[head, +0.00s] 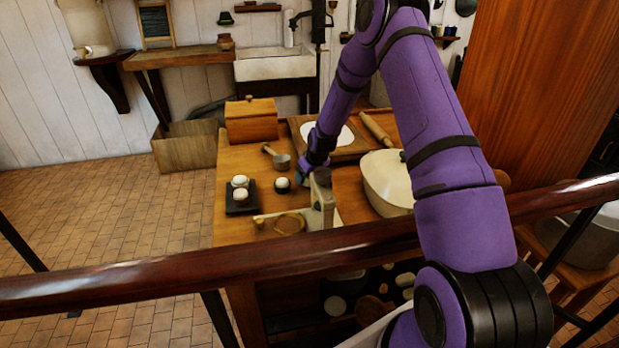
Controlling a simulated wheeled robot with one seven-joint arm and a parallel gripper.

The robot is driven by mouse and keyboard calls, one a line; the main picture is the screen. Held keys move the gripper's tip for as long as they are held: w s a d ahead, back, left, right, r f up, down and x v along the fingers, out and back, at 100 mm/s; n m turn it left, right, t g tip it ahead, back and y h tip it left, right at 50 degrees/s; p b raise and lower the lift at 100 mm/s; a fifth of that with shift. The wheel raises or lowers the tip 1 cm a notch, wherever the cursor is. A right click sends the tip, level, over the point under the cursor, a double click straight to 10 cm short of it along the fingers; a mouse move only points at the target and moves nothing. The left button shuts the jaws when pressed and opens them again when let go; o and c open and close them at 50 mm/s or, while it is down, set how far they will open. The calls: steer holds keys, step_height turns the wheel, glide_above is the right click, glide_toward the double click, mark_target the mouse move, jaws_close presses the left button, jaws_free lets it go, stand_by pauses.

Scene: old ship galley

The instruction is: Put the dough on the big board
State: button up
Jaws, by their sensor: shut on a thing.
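The big board (348,155) lies at the back of the wooden table, with a round white patch on it. My wrist and part of my arm pass in front of it. My gripper (289,183) is low over the table, left of the scale, in front of the board. A white dough ball (282,182) with a dark part below it is at my gripper's end; the gripper is shut on it. Its height above the table is hard to tell. Two more white dough balls (240,181) sit on a small dark tray (235,209) to the left.
A pale scale (321,199) stands right beside my gripper. A metal scoop (280,161), a wooden box (251,121), a rolling pin (376,129) and a large cream bowl (388,182) surround the board. A dark red rail (230,261) crosses in front of the table.

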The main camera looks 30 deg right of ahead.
steer(key=shift+f, duration=0.45)
steer(key=o, duration=1)
steer(key=shift+f, duration=0.1)
